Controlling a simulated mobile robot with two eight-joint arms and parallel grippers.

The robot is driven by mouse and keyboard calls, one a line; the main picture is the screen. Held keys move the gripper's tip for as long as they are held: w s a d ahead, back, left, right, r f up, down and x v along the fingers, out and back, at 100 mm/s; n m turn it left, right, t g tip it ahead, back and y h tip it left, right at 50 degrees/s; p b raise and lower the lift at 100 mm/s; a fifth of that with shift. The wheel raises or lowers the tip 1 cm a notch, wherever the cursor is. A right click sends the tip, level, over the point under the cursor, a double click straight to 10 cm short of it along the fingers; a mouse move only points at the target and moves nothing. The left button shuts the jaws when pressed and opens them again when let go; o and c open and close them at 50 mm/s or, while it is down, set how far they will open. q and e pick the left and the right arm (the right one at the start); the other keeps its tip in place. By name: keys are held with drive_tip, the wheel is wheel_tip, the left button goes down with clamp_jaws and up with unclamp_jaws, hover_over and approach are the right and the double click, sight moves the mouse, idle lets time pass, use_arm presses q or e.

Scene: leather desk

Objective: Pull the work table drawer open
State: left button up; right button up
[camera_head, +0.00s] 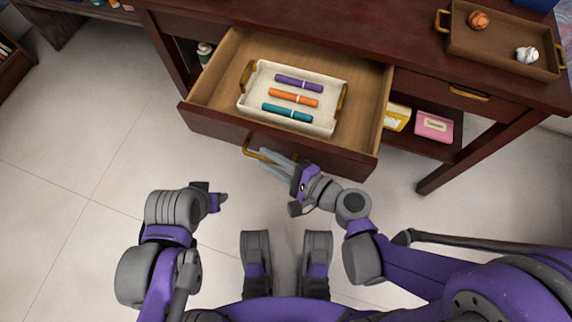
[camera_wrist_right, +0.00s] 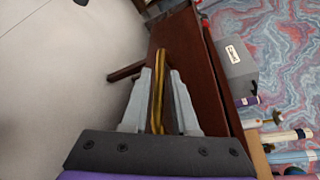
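The work table (camera_head: 420,70) is dark red-brown wood. Its drawer (camera_head: 330,155) stands well out from the table front, with its inside showing. The brass drawer handle (camera_head: 256,152) is on the drawer's front face; it also shows in the right wrist view (camera_wrist_right: 158,85). My right gripper (camera_head: 270,160) is at this handle.
A cream tray (camera_head: 243,102) in the drawer holds purple, orange and teal markers. A closed drawer with a brass handle (camera_head: 468,93) is to the right, above a shelf with yellow and pink boxes. Floor is clear at left.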

drive_tip(key=p+v, duration=0.1)
drive_tip(key=v, duration=0.8)
drive_tip(key=shift+s+d, duration=0.2)
drive_tip(key=shift+s, duration=0.05)
